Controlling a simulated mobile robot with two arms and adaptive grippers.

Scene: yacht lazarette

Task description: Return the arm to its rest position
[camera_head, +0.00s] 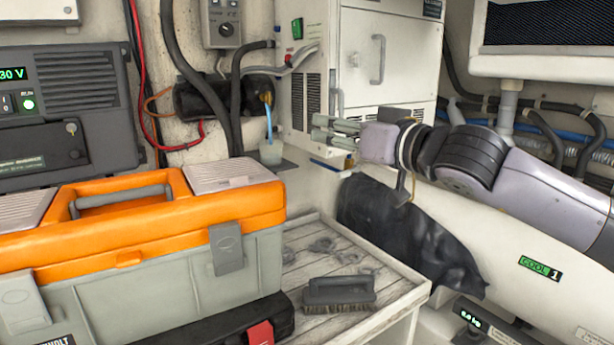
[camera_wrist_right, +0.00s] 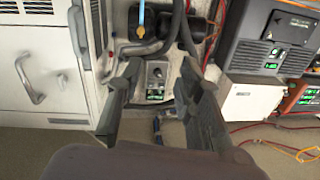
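My right arm (camera_head: 520,180) reaches in from the right in the head view, held above the white curved hull surface. Its gripper (camera_head: 322,134) points left, in front of the lower part of the white cabinet and to the right of a small clear cup. In the right wrist view the two dark fingers (camera_wrist_right: 158,85) stand apart with nothing held between them. A grey control box shows beyond the gap. My left gripper is in neither view.
An orange and grey toolbox (camera_head: 140,255) stands at left. A brush (camera_head: 338,293) lies on the wooden-slatted bench (camera_head: 395,290). A white cabinet (camera_head: 375,60) stands behind the gripper; the clear cup (camera_head: 271,153) is on a small ledge. A black bag (camera_head: 400,235) lies below the arm.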

